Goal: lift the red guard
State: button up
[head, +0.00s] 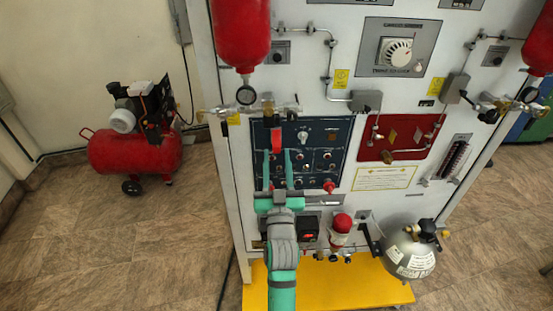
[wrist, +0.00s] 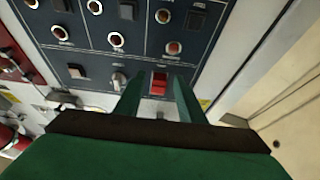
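The red guard (head: 276,140) is a small red cover at the upper left of the dark blue panel (head: 345,130). In the wrist view the red guard (wrist: 158,80) shows between the fingertips, with a light-coloured part beside it. My gripper (head: 278,156) is open in front of the panel, with its two green fingers pointing at the guard. In the wrist view my gripper (wrist: 156,88) has a clear gap between its fingers, and the guard appears just beyond the tips. I cannot tell whether either finger touches it.
The panel carries a white knob (head: 304,136) and several small switches close to the fingers. A red cylinder (head: 241,35) and pipe fittings (head: 262,107) sit just above the guard. A red plate (head: 400,140) is to the right. A red compressor (head: 135,152) stands on the floor at left.

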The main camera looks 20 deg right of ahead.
jog(key=shift+w+r, duration=0.1)
jog(key=shift+w, duration=0.1)
grip_shut()
